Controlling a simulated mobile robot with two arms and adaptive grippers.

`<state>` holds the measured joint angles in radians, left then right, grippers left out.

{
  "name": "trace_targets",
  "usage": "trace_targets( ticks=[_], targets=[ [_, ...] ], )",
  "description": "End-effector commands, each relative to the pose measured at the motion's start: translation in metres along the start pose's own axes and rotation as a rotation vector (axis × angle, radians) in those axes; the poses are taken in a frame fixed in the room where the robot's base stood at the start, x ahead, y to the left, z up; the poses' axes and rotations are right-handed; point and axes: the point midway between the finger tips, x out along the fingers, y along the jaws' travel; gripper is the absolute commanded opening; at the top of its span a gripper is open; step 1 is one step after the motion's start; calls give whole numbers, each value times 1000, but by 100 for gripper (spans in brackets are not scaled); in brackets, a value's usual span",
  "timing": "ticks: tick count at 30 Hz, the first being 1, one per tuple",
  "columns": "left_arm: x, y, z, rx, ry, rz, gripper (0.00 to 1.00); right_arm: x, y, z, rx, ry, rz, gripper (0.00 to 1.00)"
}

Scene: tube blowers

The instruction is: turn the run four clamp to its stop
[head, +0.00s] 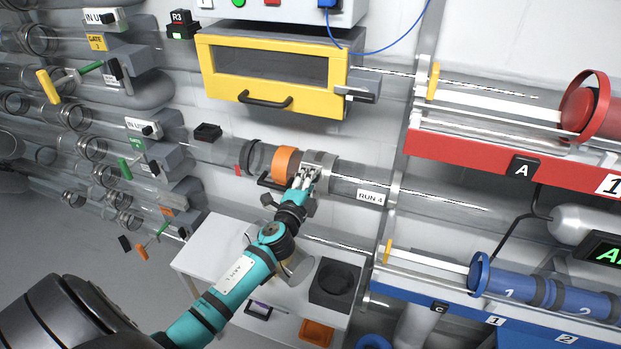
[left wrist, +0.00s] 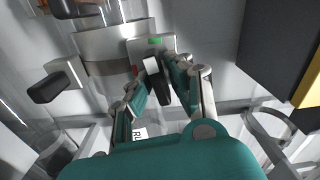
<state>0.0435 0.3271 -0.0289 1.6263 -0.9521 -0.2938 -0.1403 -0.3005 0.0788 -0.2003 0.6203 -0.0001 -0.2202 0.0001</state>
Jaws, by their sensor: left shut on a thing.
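The run four clamp (head: 321,157) is a grey metal band around the clear tube, left of the RUN 4 label (head: 370,197). In the left wrist view the silver band (left wrist: 115,42) carries a block with a green mark (left wrist: 155,41). A short black lever with a pale end (left wrist: 157,85) sits at this block. My left gripper (head: 305,177) is at the clamp's front, its fingers (left wrist: 160,78) shut on the lever from both sides. The fingers partly hide the lever. The right gripper is not in view.
An orange ring (head: 286,163) and a black handle (left wrist: 57,84) are left of the clamp. A yellow-framed hatch (head: 270,68) is above. A white table (head: 210,252) with a black holder (head: 333,285) stands below. A red rack (head: 480,155) is at right.

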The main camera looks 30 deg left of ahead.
Motion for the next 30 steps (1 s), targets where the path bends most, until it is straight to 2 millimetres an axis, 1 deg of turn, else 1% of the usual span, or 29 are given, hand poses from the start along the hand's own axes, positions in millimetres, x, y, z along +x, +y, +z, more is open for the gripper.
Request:
trace_targets(
  ticks=[4,10,27,28,30],
  targets=[
    [0,2,0,83,0,2,0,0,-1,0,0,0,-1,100],
    [0,2,0,150,0,2,0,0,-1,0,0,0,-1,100],
    [0,3,0,178,0,3,0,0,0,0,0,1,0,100],
    [0,3,0,178,0,3,20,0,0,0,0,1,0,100],
    [0,3,0,178,0,3,30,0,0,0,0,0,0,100]
  ],
)
